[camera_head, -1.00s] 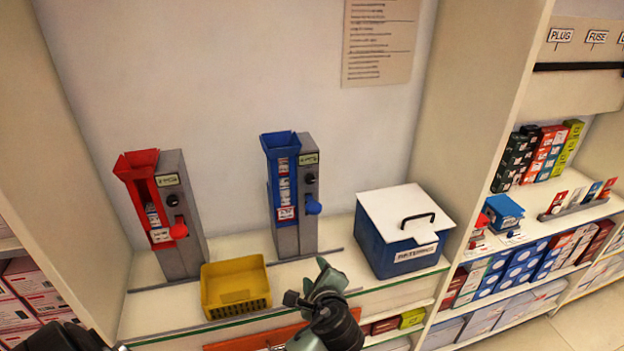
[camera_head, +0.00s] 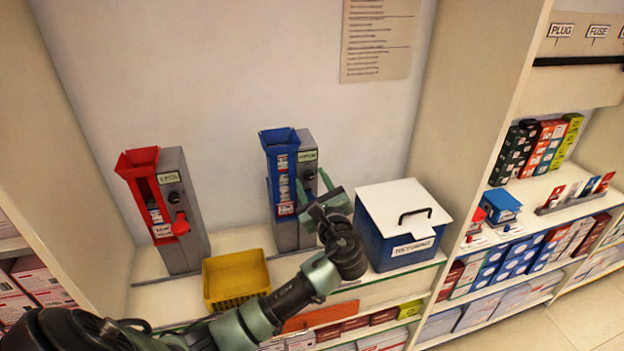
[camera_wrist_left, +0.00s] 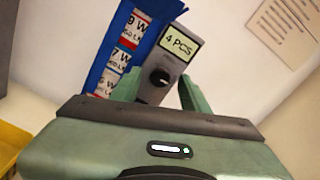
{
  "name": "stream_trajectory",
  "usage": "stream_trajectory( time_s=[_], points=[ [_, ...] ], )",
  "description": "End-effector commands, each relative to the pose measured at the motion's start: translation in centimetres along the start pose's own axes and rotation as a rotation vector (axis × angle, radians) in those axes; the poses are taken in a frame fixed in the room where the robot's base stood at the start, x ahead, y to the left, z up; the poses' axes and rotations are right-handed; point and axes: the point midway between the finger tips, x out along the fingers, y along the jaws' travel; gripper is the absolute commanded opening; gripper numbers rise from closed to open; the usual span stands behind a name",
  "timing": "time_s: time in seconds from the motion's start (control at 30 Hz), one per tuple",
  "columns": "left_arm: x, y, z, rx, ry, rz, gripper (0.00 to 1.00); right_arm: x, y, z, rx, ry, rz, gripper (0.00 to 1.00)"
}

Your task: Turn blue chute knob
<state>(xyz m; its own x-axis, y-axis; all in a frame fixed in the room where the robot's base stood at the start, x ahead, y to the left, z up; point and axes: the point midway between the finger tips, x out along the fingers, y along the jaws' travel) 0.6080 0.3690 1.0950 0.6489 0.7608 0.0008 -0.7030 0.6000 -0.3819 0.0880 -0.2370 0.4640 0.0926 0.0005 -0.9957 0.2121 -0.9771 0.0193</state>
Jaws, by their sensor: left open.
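The blue chute (camera_head: 280,144) stands on the shelf against a grey dispenser body (camera_head: 307,150). It also shows in the wrist view (camera_wrist_left: 116,52), beside a grey panel with a "4 PCS" label (camera_wrist_left: 182,42) and a round black knob (camera_wrist_left: 160,77). My left gripper (camera_head: 314,190) is open in front of the dispenser's lower front. The blue knob low on the dispenser is hidden behind my gripper.
A red chute dispenser (camera_head: 172,210) stands to the left. A blue box with a white lid (camera_head: 402,228) stands close to the right of my gripper. A side wall bounds the bay's right.

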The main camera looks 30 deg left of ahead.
Motion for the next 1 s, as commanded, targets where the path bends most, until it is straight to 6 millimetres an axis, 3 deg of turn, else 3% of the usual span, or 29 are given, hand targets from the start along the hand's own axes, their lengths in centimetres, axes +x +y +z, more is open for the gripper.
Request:
stream_trajectory(
  time_s=[0.3,0.47,0.77,1.0],
  points=[
    [0.34,0.02,-0.03,-0.001,0.001,0.000,0.42,-0.05,-0.04,0.00,0.000,0.000,-0.001,0.36],
    [0.32,0.02,-0.04,-0.001,0.001,0.000,0.00,-0.05,-0.09,-0.01,-0.001,0.000,-0.001,0.36],
    [0.27,0.04,-0.13,-0.020,0.002,0.000,0.00,0.09,-0.38,-0.02,0.000,0.000,-0.005,0.36],
    [0.24,0.09,-0.31,-0.128,0.005,0.001,0.00,0.71,-0.49,0.04,-0.001,0.000,-0.006,0.36]
  ],
)
